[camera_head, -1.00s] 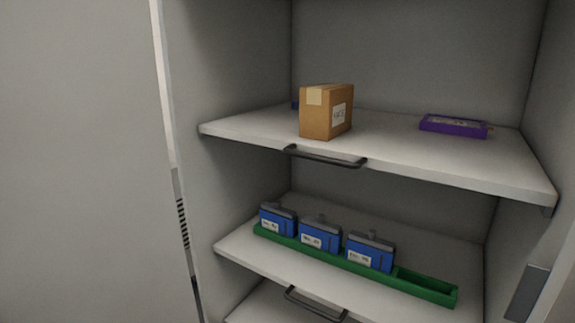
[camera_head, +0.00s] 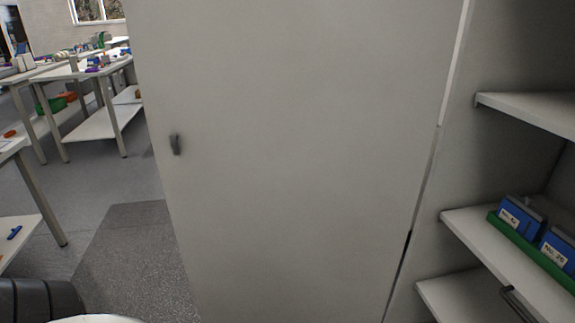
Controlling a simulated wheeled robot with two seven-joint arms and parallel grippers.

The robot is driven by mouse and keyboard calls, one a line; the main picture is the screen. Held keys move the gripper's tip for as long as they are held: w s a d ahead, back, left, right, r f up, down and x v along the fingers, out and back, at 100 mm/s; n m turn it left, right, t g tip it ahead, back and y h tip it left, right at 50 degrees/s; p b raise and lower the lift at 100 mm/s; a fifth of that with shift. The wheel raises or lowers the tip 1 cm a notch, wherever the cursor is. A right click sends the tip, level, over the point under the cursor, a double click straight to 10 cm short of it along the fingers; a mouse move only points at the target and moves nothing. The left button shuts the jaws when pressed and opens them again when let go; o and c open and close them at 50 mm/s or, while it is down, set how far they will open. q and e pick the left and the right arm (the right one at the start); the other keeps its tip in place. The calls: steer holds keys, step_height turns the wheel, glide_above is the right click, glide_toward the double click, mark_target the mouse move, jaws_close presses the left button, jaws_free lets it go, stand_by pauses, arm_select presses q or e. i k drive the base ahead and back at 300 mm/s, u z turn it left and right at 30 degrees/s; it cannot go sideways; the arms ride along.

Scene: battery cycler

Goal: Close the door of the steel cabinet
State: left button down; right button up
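The steel cabinet's door (camera_head: 300,170) stands open and fills the middle of the head view as a plain grey panel. A small dark handle (camera_head: 175,145) sits near its left edge. The door's right edge meets the cabinet along the hinge side. The cabinet's inside shows at the right, with a middle shelf (camera_head: 462,222) holding blue battery packs (camera_head: 519,215) in a green tray (camera_head: 528,250). Neither of my grippers is in view.
Several white workbenches (camera_head: 105,68) with small items stand at the far left. A nearer table edge (camera_head: 20,145) shows at the left. The grey floor (camera_head: 90,185) between the benches and the door is clear.

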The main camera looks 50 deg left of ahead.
mark_target(305, 131)
steer(key=k, duration=1.4)
steer(key=u, duration=2.2)
steer(key=i, duration=5.05)
steer(key=z, duration=4.4)
steer(key=i, duration=0.5)
steer(key=u, duration=0.1)
